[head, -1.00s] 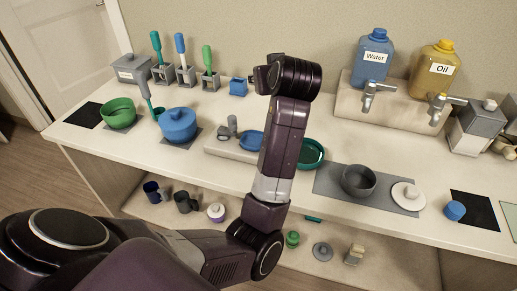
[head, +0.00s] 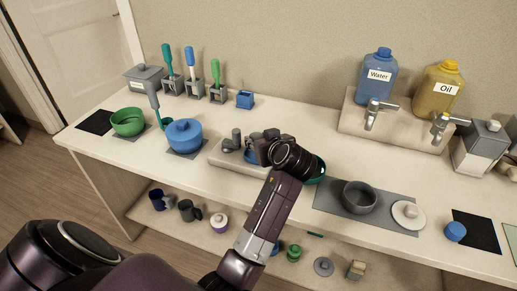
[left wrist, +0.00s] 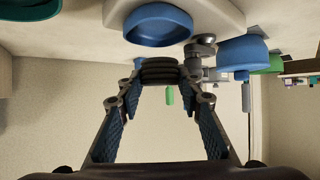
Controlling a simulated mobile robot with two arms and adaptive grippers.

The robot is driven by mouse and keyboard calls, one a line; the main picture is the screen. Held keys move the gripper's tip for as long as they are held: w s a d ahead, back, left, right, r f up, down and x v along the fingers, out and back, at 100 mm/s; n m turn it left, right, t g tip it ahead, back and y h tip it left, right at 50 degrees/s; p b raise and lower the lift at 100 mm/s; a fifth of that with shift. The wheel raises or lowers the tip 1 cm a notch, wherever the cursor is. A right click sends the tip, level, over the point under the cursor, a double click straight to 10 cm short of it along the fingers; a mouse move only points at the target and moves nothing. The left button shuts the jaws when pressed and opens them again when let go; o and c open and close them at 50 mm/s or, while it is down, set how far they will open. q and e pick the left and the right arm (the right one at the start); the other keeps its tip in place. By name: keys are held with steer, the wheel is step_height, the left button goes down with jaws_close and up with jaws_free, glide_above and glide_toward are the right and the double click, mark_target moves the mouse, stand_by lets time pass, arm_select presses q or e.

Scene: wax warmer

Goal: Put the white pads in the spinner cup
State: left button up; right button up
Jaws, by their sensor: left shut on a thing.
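My left gripper (head: 264,148) is over the pale block (head: 218,158) in the middle of the counter and hides part of it. In the left wrist view, its fingertips (left wrist: 162,84) are shut on a round ribbed stack of thin layers (left wrist: 160,70). The stack looks dark there; I cannot tell whether these are the white pads. A blue cup or dish (left wrist: 158,26) on the block is close beyond it, seemingly apart from it. A teal dish (head: 318,172) shows partly behind my arm. I cannot tell which is the spinner cup. My right gripper is not in view.
A blue pot (head: 183,136) and a green bowl (head: 127,122) stand left of the block. A grey bowl (head: 359,198) and a white lid (head: 408,215) are at right. Water (head: 377,80) and oil (head: 440,92) bottles stand behind. A blue box (head: 245,99) is at the back.

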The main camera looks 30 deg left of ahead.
arm_select(q)
step_height(320, 180, down, 4)
steer(key=shift+f+p, duration=0.1)
steer(key=shift+p, duration=0.2)
steer(key=shift+f, duration=0.15)
steer(key=shift+f, duration=0.2)
steer(key=o, duration=0.6)
steer(key=shift+o, duration=0.2)
steer(key=shift+r, duration=0.1)
